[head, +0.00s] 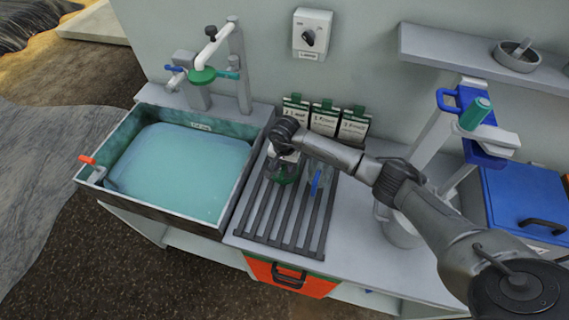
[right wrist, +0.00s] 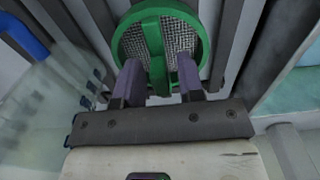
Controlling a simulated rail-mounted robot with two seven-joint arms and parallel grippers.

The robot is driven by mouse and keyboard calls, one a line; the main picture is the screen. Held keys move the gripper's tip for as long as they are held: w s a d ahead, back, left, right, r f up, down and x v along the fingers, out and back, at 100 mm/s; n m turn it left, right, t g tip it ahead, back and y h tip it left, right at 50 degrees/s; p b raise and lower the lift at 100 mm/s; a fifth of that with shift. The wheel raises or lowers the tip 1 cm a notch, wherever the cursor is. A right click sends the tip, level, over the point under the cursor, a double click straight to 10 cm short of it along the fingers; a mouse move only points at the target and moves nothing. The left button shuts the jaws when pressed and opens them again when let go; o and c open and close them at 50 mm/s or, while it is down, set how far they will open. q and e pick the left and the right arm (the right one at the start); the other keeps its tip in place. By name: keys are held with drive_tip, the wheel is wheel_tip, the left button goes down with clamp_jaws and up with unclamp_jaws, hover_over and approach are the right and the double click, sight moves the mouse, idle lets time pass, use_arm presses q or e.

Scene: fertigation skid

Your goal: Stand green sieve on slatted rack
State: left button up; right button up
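The green sieve (head: 283,176) is at the back part of the slatted rack (head: 285,239), below my right gripper (head: 287,158). In the right wrist view the sieve (right wrist: 186,32) shows a round green rim, grey mesh and a green bar pointing towards the gripper. The two fingers of the right gripper (right wrist: 158,80) stand apart, one on each side of the bar, with a visible gap at least on the right. The slats (right wrist: 232,35) lie behind the sieve. Its contact with the slats is hard to see. My left gripper is not in view.
A clear container with a blue handle (head: 316,182) stands close to the right of the sieve. A water-filled basin (head: 180,165) is left of the rack. Labelled packets (head: 324,118) stand behind it. The front slats are clear.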

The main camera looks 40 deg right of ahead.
drive_tip(key=shift+o, duration=0.3)
wheel_tip(320, 180, up, 12)
drive_tip(key=shift+r+p, duration=0.15)
drive_tip(key=shift+p, duration=0.3)
